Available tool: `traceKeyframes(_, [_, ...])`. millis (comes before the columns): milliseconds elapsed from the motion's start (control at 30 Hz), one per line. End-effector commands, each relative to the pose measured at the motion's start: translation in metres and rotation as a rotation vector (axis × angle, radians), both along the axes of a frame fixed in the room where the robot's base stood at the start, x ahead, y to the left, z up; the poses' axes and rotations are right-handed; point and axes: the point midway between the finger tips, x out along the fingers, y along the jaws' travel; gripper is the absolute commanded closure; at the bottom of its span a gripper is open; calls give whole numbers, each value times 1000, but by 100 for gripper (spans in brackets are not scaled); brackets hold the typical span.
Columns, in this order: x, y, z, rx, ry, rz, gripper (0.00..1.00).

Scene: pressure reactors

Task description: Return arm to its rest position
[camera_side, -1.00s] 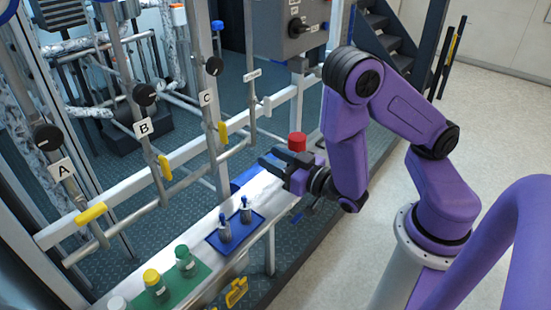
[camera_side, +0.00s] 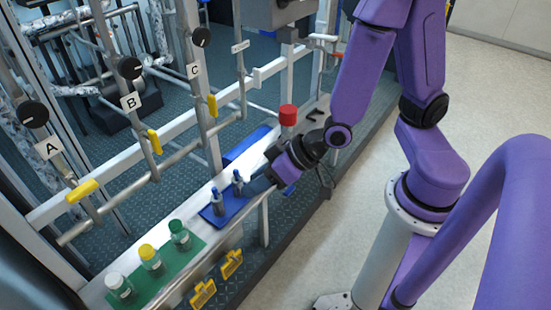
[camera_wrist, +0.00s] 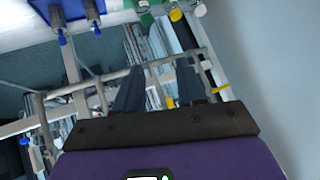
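My gripper (camera_side: 258,187) points down and left in the side view, close to the right end of a small blue tray (camera_side: 213,220). In the wrist view my gripper (camera_wrist: 158,85) shows two dark fingers spread apart with nothing between them. Two small grey vessels with blue tops stand upright on the tray, a front one (camera_side: 217,203) and a back one (camera_side: 238,183). In the side view the fingertips look very near the back vessel; I cannot tell whether they touch it. The vessels also show at the wrist view's upper left (camera_wrist: 60,30).
A green mat (camera_side: 192,247) holds bottles with white, yellow and green caps. A red cylinder (camera_side: 288,115) stands behind my gripper. Pipes with yellow handles (camera_side: 82,192) and labels A, B, C line the bench's far side.

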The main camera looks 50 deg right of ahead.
Motion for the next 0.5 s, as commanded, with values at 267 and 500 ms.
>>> traceKeyframes(267, [-62,10,24,-103,217,318,61])
traceKeyframes(500, [-107,-21,48,-290,332,574,61])
